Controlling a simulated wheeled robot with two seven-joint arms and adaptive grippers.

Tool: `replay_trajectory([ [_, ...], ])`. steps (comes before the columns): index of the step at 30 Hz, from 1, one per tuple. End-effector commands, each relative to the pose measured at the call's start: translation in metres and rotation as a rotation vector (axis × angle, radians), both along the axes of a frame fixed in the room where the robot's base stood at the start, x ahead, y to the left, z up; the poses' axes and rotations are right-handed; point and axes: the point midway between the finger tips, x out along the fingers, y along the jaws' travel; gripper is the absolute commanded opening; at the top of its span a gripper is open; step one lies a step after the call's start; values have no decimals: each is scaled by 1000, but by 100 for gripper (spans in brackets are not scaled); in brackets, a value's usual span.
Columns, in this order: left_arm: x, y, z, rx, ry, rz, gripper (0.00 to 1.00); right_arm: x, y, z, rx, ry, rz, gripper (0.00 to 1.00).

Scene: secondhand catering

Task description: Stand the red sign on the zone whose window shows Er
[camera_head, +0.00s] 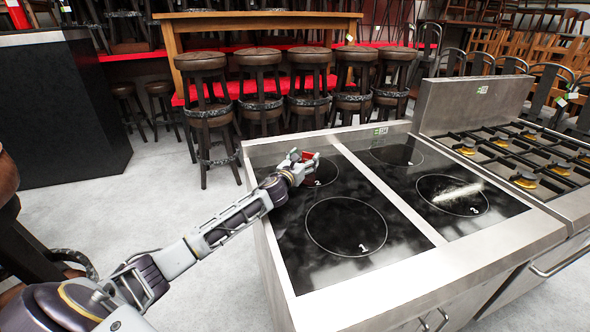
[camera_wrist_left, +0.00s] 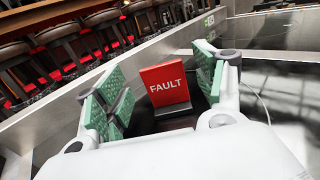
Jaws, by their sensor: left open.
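The red sign (camera_wrist_left: 165,84) reads "FAULT" and stands upright on a black base on the dark glass in the left wrist view. In the head view a small part of the sign (camera_head: 309,155) shows at the back-left zone marked 2 (camera_head: 325,174); my gripper hides the rest. My left gripper (camera_head: 301,162) is open, with its green-padded fingers on either side of the sign and gaps visible. The front-left zone is marked 1 (camera_head: 346,228), the front-right one 3 (camera_head: 452,195). The back-right zone (camera_head: 397,155) has no readable number. I cannot make out a window showing Er. My right gripper is not in view.
The glass hob has a steel rim (camera_head: 435,268) and a pale divider (camera_head: 385,192). A gas range (camera_head: 535,160) adjoins on the right. Bar stools (camera_head: 260,88) stand behind, and a dark counter (camera_head: 60,110) is at the left. The glass around zone 1 is clear.

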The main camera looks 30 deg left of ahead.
Motion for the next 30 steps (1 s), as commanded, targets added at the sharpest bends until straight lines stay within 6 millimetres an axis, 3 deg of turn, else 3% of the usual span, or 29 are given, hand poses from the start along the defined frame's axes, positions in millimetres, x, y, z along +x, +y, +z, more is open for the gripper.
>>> replay_trajectory([
  [30,-74,-4,0,1,1,-1,70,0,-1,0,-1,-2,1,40],
])
